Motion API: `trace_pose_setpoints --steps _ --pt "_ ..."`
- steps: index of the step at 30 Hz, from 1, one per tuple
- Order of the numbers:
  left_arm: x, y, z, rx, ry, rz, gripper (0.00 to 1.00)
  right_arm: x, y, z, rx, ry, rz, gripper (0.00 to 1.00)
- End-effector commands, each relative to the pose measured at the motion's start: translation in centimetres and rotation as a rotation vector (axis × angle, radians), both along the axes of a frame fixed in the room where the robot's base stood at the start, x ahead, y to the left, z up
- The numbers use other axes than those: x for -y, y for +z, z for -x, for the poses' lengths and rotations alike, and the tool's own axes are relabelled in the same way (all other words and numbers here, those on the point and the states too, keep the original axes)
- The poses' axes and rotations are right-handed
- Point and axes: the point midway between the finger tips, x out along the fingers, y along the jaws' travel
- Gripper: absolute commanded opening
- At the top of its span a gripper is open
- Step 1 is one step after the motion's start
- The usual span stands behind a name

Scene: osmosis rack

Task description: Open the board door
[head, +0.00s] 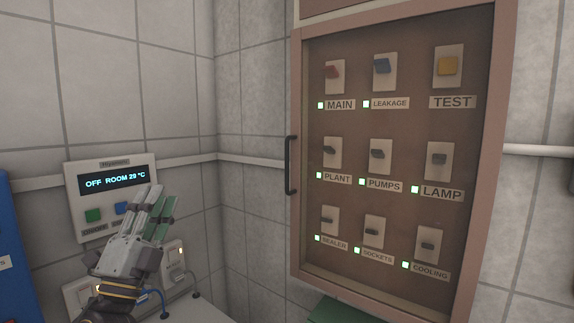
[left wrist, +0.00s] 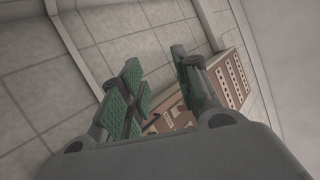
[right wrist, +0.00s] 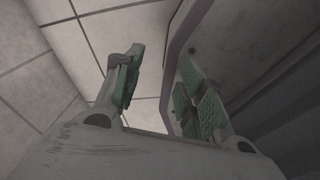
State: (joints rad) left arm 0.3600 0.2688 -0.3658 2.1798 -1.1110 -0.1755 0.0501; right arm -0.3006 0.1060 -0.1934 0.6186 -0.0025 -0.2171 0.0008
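The board door (head: 495,120) is a brownish-pink frame around a clear pane on the right of the head view. It looks closed over several switches. Its black vertical handle (head: 290,165) is on the left edge. My left gripper (head: 156,202) is in front of the wall controller, left of the handle and apart from it, with nothing held. In the left wrist view its fingers (left wrist: 158,75) are spread, and the board (left wrist: 228,80) shows beyond them. My right gripper (right wrist: 162,85) is open and empty in the right wrist view, and out of the head view.
A white controller (head: 115,165) reading "OFF ROOM 29 °C" hangs on the tiled wall behind my left gripper. A blue object (head: 14,250) stands at the far left. White sockets with cables (head: 172,262) are low on the wall. The space before the handle is clear.

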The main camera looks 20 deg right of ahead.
Motion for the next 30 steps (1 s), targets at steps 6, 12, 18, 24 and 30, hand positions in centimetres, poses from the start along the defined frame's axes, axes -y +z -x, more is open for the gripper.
trace_pose_setpoints --steps 6,12,18,24,30 --pt "5.0 4.2 2.3 0.212 -0.028 -0.246 0.32 0.1 0.0 -0.5 0.004 0.0 0.001 0.4" --pt "9.3 6.1 4.0 0.377 -0.036 -0.487 0.32 0.1 0.1 -1.2 0.014 0.0 0.001 0.4" --pt "12.9 6.7 4.9 0.513 -0.022 -0.741 0.32 0.1 0.1 -1.8 0.02 0.0 0.001 0.4" --pt "15.4 6.5 4.7 0.613 0.017 -1.006 0.32 0.1 0.1 -1.9 0.02 0.0 0.001 0.4" --pt "16.5 6.1 3.4 0.672 0.078 -1.268 0.32 0.1 0.1 -1.4 0.016 0.0 0.001 0.4"
